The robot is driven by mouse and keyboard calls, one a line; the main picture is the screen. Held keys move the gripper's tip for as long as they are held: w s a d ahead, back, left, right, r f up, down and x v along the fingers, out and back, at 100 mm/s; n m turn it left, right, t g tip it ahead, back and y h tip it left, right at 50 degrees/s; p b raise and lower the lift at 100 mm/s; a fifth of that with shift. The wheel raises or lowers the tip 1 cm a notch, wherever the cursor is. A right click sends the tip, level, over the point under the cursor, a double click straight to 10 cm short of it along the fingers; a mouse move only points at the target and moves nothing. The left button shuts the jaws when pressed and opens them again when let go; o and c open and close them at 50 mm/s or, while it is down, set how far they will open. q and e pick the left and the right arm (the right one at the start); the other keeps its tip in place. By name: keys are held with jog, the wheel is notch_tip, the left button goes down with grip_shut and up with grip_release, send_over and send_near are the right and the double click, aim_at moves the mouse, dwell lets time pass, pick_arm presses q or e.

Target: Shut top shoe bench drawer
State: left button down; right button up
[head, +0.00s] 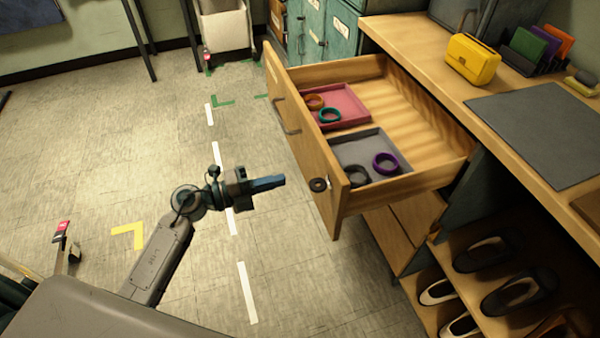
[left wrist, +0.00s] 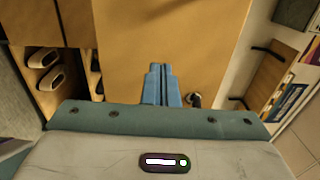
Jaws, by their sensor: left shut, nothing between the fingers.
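The top shoe bench drawer (head: 300,140) stands pulled far out from under the wooden bench top (head: 405,38). Its tall wooden front has a grey bar handle (head: 285,117) and a dark round fitting (head: 318,185) near its lower end. Inside are a pink tray (head: 350,94) and a grey tray (head: 350,150) holding coloured rings. My left gripper (head: 283,181) is shut and empty, in front of the drawer front and pointing at it. In the left wrist view the closed blue fingers (left wrist: 160,72) overlap the wooden front (left wrist: 190,30); contact cannot be told. My right gripper is not in view.
Shoes (head: 487,250) stand on open shelves below the bench at right. A yellow bag (head: 472,59) and a dark mat (head: 540,135) lie on top. Teal cabinets (head: 327,28) stand behind the drawer. The tiled floor left of the drawer is mostly clear.

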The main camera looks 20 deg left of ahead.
aim_at(313, 171)
pick_arm(q)
jog(key=x, duration=0.6)
jog(key=shift+w+d, duration=0.1)
jog(key=shift+d, duration=0.1)
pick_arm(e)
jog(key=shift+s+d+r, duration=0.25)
pick_arm(q)
jog(key=shift+w, duration=0.1)
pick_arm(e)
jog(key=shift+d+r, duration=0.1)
